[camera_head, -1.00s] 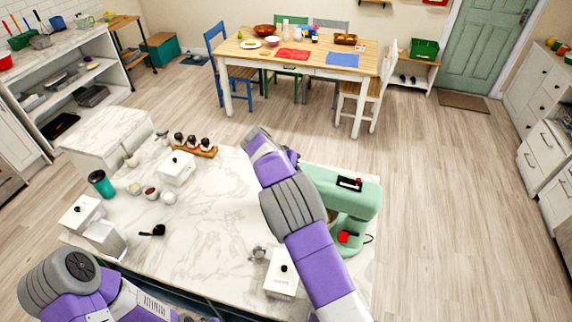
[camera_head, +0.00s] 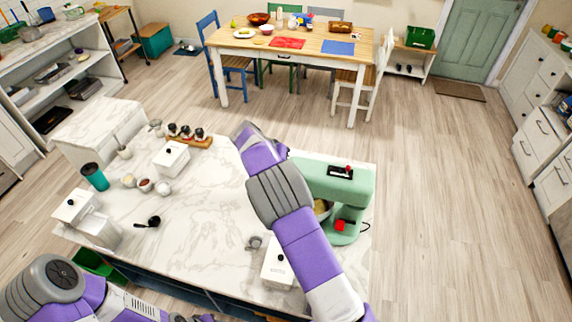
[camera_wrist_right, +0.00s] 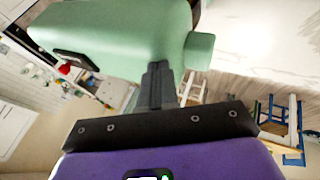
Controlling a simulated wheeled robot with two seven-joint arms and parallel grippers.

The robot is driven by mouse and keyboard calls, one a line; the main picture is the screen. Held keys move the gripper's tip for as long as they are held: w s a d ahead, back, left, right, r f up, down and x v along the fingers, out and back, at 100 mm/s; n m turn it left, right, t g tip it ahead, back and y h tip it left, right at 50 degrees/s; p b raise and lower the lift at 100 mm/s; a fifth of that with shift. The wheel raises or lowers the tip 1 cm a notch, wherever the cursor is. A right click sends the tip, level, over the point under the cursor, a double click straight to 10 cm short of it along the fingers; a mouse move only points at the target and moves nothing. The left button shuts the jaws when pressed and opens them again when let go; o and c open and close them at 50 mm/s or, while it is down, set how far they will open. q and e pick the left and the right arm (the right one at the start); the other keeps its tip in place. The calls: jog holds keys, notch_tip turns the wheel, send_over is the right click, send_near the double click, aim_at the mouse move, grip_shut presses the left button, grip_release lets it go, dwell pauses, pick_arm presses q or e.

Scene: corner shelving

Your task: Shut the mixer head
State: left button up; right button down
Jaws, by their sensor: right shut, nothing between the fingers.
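The pale green stand mixer (camera_head: 345,185) stands at the right end of the marble-topped island. Its head looks roughly level over the bowl (camera_head: 321,208), which my right arm partly covers. Whether the head is fully down cannot be told. In the right wrist view the mixer head (camera_wrist_right: 125,32) fills the upper left. My right gripper (camera_wrist_right: 160,78) is shut and empty, its fingertips close beside or against the head; contact is unclear. In the head view the right fingers are hidden. My left arm is at the lower left; its gripper (camera_head: 190,318) barely shows at the bottom edge.
A white lidded canister (camera_head: 276,268) stands near the mixer, beside my right forearm. More canisters, a teal cup (camera_head: 95,177), small bowls and a black scoop (camera_head: 149,222) are on the island's left. The middle of the marble top (camera_head: 205,215) is clear.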

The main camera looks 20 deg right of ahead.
jog(key=r, duration=0.1)
jog(key=r+p, duration=0.1)
jog(key=r, duration=0.1)
jog(key=shift+s+a+r+p, duration=0.1)
jog(key=shift+a+r+p, duration=0.15)
jog(key=shift+p, duration=0.1)
jog(key=a+v, duration=0.1)
jog(key=v, duration=0.9)
jog(key=shift+w+f, duration=0.2)
jog(key=shift+f, duration=0.05)
